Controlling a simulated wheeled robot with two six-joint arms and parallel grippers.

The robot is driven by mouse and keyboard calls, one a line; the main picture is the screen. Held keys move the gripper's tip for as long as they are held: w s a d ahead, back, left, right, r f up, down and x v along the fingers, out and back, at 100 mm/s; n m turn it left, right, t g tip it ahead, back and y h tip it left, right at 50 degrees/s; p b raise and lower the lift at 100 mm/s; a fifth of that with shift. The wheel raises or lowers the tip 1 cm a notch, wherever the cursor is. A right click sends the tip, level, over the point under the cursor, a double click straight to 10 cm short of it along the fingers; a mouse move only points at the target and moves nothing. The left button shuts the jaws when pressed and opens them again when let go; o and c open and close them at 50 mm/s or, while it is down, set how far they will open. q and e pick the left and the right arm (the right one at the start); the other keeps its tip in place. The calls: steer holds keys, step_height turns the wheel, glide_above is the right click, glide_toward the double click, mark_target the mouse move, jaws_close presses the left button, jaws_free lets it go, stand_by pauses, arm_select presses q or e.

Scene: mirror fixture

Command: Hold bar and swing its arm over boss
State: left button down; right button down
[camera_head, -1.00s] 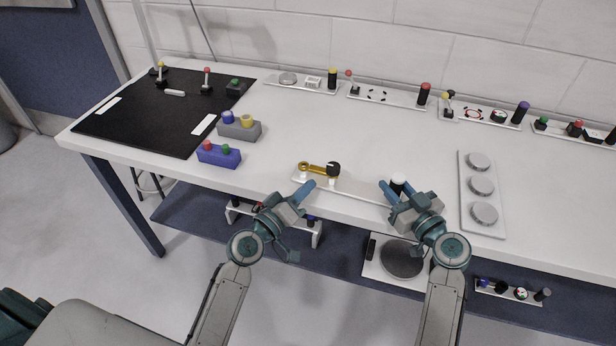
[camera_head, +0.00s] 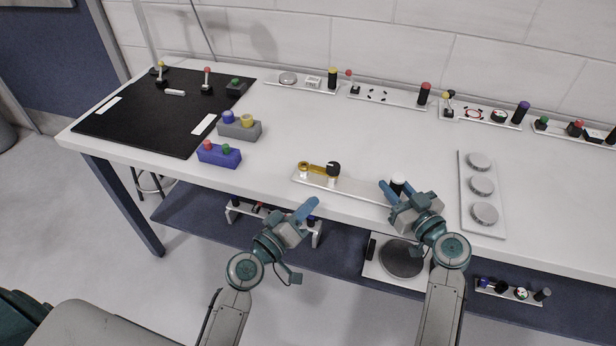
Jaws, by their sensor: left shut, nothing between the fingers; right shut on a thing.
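A pale flat bar (camera_head: 358,190) lies along the table's front edge. A short yellow arm (camera_head: 319,168) is on its left part, lying along the bar, with a round yellow end (camera_head: 304,167) at left and a black knob (camera_head: 333,168) at right. White supports show below both ends; which of them is the boss I cannot tell. A white round post (camera_head: 398,182) stands at the bar's right end. My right gripper (camera_head: 393,192) is there, shut on the bar's right end; the grip is partly hidden. My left gripper (camera_head: 308,208) is shut and empty, in front of the bar, apart from it.
A blue block (camera_head: 219,155) and a grey block (camera_head: 239,128) with coloured knobs stand left of the bar. A white plate with grey discs (camera_head: 465,205) lies to the right. A black mat (camera_head: 150,110) covers the left end.

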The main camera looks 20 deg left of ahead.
steer(key=c, duration=1)
jaws_free()
steer(key=shift+c, duration=0.2)
